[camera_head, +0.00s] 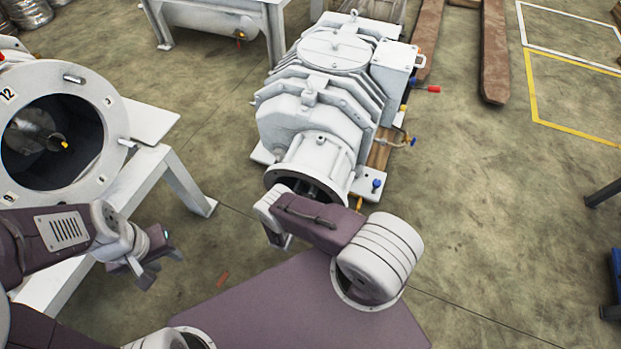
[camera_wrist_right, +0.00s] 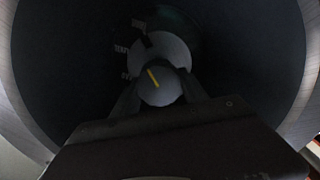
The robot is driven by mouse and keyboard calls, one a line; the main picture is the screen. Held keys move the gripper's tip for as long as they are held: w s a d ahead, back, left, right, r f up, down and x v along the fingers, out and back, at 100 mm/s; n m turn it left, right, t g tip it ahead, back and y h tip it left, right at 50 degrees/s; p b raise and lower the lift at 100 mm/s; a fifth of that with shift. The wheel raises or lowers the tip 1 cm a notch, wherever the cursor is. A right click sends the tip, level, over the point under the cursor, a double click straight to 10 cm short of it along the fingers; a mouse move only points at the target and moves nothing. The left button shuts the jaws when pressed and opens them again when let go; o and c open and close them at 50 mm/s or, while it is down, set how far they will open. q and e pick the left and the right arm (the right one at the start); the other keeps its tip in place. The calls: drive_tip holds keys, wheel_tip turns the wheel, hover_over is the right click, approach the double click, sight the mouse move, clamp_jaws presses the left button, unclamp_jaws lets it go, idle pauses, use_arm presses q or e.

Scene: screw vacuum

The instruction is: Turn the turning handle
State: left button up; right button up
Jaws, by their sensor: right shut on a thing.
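The turning handle (camera_wrist_right: 158,94) is a round grey knob with a short yellow line, deep inside a dark round opening in the right wrist view. The yellow line tilts, its top end leaning left. My right gripper (camera_wrist_right: 158,98) has a finger on each side of the knob and is shut on it. In the head view my right arm reaches to the flanged mouth of the big grey vacuum machine (camera_head: 315,117), and its own wrist hides the fingertips and the handle. My left gripper (camera_head: 158,265) is open and empty over the floor at the left.
A grey flanged cylinder (camera_head: 108,135) with numbers on its rim stands on a pale frame at the left, close to my left arm. The floor at the right is mostly clear.

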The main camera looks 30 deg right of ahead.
drive_tip(key=o, duration=1.4)
drive_tip(key=shift+s+a, duration=0.2)
drive_tip(key=shift+a, duration=0.1)
drive_tip(key=p+v, duration=0.2)
drive_tip(key=v, duration=0.6)
drive_tip(key=shift+s+a, duration=0.1)
drive_tip(key=shift+s, duration=0.1)
